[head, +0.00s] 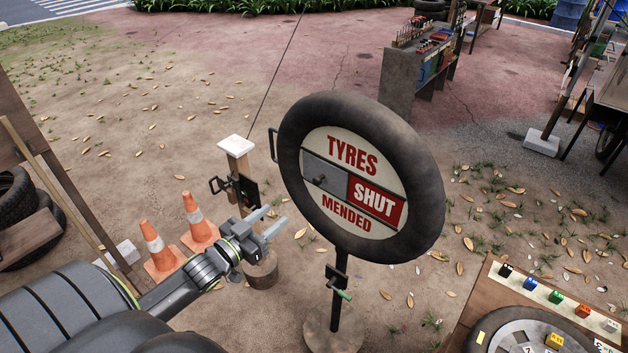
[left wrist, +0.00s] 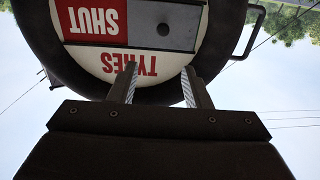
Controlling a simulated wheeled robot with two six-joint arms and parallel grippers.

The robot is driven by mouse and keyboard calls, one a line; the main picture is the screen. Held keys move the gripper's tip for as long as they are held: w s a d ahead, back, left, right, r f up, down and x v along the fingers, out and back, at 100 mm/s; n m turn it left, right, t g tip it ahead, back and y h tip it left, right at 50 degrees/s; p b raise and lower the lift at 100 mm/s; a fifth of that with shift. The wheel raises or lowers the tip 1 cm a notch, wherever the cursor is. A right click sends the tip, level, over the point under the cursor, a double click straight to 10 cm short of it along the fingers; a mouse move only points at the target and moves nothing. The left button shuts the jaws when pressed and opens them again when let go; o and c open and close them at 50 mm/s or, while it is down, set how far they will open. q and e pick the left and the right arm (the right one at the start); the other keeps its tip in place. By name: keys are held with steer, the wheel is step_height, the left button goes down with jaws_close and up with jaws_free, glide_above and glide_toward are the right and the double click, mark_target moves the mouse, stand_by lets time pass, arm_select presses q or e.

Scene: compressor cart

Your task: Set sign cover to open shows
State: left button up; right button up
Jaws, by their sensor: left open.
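The round sign is a black tyre (head: 428,190) around a white disc reading TYRES and MENDED. A grey sliding cover (head: 324,176) with a small dark knob (head: 320,180) fills the left half of its middle band. The right half shows SHUT on a red panel (head: 376,200). My left gripper (head: 272,222) is open and empty, left of the sign and apart from it. In the left wrist view, the sign appears upside down; the cover (left wrist: 170,15) and its knob (left wrist: 163,29) lie beyond the open fingers (left wrist: 158,88). My right gripper is out of view.
A wooden post (head: 236,160) with a white cap and a dark latch stands behind my left gripper. Two orange cones (head: 158,250) stand at left. The sign's stand has a green-handled crank (head: 341,289). A table with coloured blocks (head: 532,287) is at lower right.

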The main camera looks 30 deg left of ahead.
arm_select(q)
steer(key=b, duration=0.8)
glide_toward(316, 182)
steer(key=w, duration=0.3)
steer(key=w+b, duration=0.1)
steer(key=w, duration=0.2)
steer(key=w+d+b, duration=0.1)
steer(key=w, duration=0.2)
steer(key=shift+f, duration=0.1)
jaws_close()
